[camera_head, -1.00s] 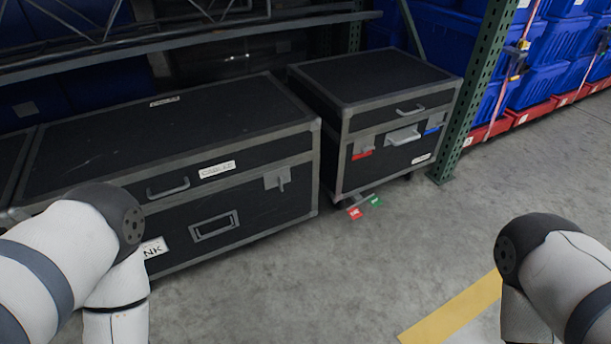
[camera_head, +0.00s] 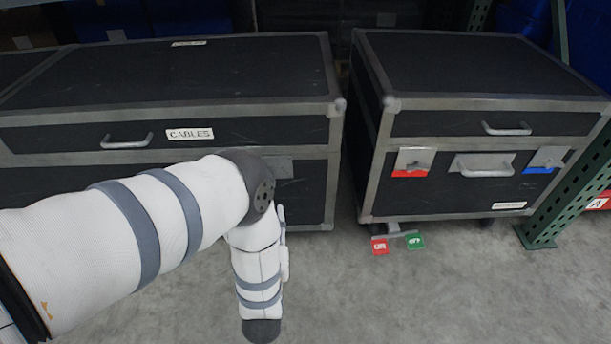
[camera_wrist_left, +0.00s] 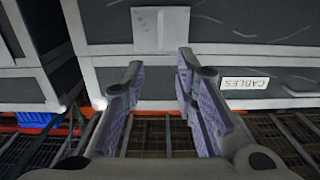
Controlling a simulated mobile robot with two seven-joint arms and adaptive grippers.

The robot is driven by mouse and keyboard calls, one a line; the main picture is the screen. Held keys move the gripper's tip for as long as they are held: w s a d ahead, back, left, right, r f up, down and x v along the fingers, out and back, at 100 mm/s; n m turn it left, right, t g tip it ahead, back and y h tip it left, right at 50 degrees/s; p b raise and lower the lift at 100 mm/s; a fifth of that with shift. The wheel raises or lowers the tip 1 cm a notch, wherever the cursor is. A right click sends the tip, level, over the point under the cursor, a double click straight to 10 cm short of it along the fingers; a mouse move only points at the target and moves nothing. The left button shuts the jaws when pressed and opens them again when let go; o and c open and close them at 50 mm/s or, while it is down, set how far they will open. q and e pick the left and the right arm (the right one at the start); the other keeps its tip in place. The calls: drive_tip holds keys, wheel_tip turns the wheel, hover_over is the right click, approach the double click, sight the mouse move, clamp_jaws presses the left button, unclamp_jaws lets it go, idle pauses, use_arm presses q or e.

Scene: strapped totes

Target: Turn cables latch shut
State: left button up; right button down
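The black CABLES case (camera_head: 70,85) with grey metal edges stands at the left in the head view, its lid down. Its white CABLES label (camera_head: 190,134) is on the front. The cables latch (camera_head: 283,167), a grey plate at the front right, is partly hidden behind my left arm. In the left wrist view, the picture is upside down; the latch plate (camera_wrist_left: 160,28) shows just beyond the fingertips, and its turn position is unclear. My left gripper (camera_wrist_left: 159,66) is open and empty, apart from the latch. My right gripper is not in view.
A second black case (camera_head: 470,75) stands to the right, with a red-marked latch (camera_head: 410,162), a blue-marked latch (camera_head: 545,160) and a handle between them. Red and green tags (camera_head: 398,243) lie low before it. A green rack post (camera_head: 575,190) stands far right. Floor in front is clear.

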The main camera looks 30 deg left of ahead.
use_arm(q)
drive_tip(key=b+x, duration=0.3)
drive_tip(key=x, duration=0.9)
drive_tip(key=shift+r, duration=0.25)
drive_tip(key=shift+a, duration=0.1)
clamp_jaws()
